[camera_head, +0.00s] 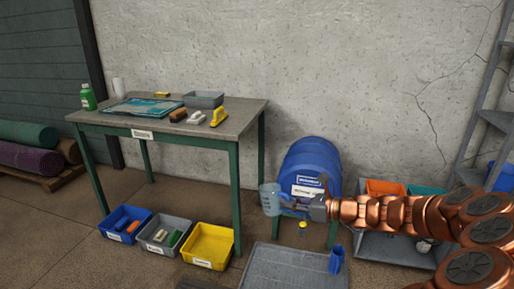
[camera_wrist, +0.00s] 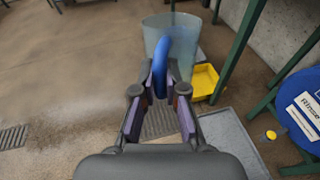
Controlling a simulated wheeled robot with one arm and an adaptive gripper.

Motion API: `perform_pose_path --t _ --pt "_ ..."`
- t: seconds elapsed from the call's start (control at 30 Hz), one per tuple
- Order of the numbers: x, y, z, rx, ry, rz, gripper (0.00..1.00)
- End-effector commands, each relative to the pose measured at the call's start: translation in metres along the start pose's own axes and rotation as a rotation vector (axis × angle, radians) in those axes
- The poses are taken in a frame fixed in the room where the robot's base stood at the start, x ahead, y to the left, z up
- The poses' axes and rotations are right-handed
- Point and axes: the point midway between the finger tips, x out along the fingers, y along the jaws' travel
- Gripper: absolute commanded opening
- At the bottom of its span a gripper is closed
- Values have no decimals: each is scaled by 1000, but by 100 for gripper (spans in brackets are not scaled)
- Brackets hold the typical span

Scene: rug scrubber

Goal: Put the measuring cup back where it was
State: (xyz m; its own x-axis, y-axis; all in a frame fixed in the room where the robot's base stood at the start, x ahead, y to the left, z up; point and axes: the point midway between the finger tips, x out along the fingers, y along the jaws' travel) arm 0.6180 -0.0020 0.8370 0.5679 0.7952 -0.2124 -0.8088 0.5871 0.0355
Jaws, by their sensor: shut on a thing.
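The measuring cup (camera_head: 269,199) is a translucent bluish cup with a blue handle. In the head view my gripper (camera_head: 289,204) is shut on it and holds it in the air, between the table's right leg and the blue barrel (camera_head: 311,168). In the wrist view the cup (camera_wrist: 186,32) is beyond the fingers, and its blue handle is between the fingertips of my gripper (camera_wrist: 159,91). The cup looks roughly upright. I cannot tell whether anything is in it.
A grey tray (camera_head: 290,267) lies on the floor below, with a blue holder (camera_head: 337,261) at its right. The table (camera_head: 240,108) carries brushes, a grey bin and a green bottle. Blue, grey and yellow bins (camera_head: 208,245) stand under it. Orange and teal bins stand right of the barrel.

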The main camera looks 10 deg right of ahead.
Motion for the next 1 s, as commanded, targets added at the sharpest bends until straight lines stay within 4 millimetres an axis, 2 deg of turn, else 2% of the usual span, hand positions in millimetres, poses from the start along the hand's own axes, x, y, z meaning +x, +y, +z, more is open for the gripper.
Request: perform_pose_path --t 0.03,0.6,1.0 --pt "-3 0 14 3 0 1 0" --pt "-15 2 69 1 0 1 0" --pt "-19 4 88 1 1 -1 0"
